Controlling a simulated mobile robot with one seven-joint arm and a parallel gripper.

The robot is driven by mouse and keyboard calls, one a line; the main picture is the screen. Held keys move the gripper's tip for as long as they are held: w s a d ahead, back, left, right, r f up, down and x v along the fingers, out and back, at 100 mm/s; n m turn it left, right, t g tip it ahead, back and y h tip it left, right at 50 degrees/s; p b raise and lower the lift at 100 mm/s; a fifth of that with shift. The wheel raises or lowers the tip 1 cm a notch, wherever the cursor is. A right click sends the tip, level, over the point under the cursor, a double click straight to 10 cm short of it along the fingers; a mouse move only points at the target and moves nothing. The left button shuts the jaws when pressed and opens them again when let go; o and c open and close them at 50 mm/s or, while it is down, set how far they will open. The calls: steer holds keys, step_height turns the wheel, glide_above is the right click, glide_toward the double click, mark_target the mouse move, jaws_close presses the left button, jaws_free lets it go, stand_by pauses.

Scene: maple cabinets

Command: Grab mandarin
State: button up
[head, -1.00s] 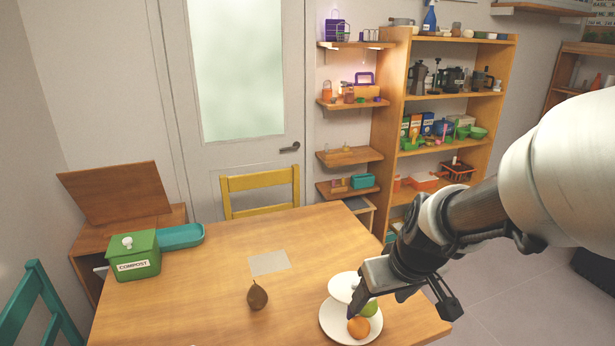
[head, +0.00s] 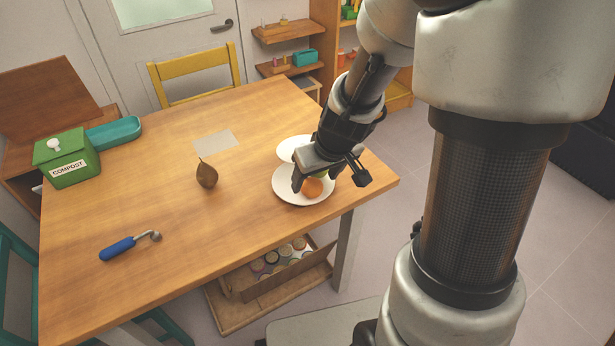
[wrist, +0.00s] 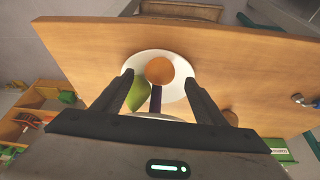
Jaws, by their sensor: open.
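The mandarin (head: 312,187) is a round orange fruit on a white plate (head: 289,196) near the table's right corner. In the wrist view the mandarin (wrist: 159,70) shows ahead of and between my fingers, with a green fruit (wrist: 143,93) beside it on the plate (wrist: 180,92). My gripper (head: 322,178) is open over the plate, and the fingers (wrist: 158,88) stand apart with a gap around the mandarin's line. In the head view my gripper hides most of the green fruit. I cannot tell the exact height of the fingertips above the plate.
A second white dish (head: 289,149) stands just behind the plate. A brown pear (head: 207,175), a blue-handled tool (head: 125,247) and a green compost bin (head: 67,158) are farther left on the table (head: 150,210). The table's middle is mostly clear.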

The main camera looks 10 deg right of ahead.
mark_target(314, 183)
steer(key=b+x, duration=0.1)
steer(key=x, duration=0.3)
steer(key=shift+s, duration=0.1)
steer(key=c, duration=1.2)
steer(key=shift+r, duration=0.1)
steer(key=shift+r, duration=0.1)
